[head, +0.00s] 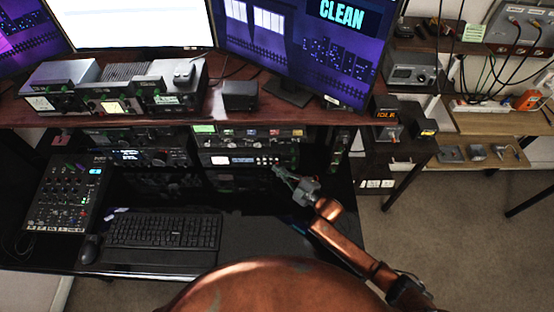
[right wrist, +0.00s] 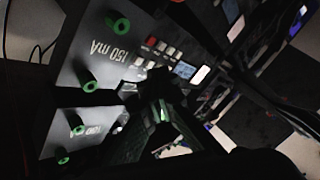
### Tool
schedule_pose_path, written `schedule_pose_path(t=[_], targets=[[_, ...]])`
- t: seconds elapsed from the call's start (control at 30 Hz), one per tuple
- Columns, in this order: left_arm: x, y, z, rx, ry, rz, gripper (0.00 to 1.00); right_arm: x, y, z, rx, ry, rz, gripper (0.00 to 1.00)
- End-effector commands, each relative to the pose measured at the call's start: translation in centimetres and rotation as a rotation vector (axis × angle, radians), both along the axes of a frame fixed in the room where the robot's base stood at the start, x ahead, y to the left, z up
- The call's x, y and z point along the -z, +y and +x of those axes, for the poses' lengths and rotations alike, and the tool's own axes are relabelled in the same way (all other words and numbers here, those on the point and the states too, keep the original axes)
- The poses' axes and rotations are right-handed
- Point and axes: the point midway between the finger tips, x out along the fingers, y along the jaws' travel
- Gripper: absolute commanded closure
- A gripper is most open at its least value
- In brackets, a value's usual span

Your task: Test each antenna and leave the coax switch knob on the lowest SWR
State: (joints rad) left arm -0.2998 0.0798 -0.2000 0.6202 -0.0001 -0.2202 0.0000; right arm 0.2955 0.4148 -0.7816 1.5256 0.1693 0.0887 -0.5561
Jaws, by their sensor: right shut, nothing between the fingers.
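My right gripper (head: 278,170) is shut and empty, in front of the right end of the lower radio rack (head: 240,160). In the right wrist view its dark fingers (right wrist: 135,90) lie close before a dark panel with small buttons and a lit display (right wrist: 185,70). I cannot tell whether they touch it. A row of boxes on the upper shelf holds a left unit (head: 60,88), a middle unit with a lit meter (head: 110,106) and a right unit (head: 172,100). I cannot tell which control is the coax switch knob, and no SWR value is readable. My left gripper is out of view.
A keyboard (head: 163,231), mouse (head: 90,248) and mixer (head: 68,195) are on the black desk. Monitors (head: 295,45) stand above the shelf. A small amber display (head: 386,114) is right of the shelf. The right wrist view shows panels with green posts (right wrist: 90,86).

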Motion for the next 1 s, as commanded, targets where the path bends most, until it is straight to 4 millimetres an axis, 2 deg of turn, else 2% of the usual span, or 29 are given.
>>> schedule_pose_path(t=[0.1,0.4,1.0], targets=[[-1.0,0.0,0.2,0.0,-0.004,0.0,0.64,-0.4,0.0,-1.3,0.0,-0.001,0.001,1.0],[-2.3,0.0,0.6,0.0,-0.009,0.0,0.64,-0.3,0.0,-3.8,0.0,-0.001,0.001,1.0],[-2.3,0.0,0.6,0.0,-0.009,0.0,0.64,-0.1,0.0,-4.1,0.0,-0.002,0.0,1.0]])
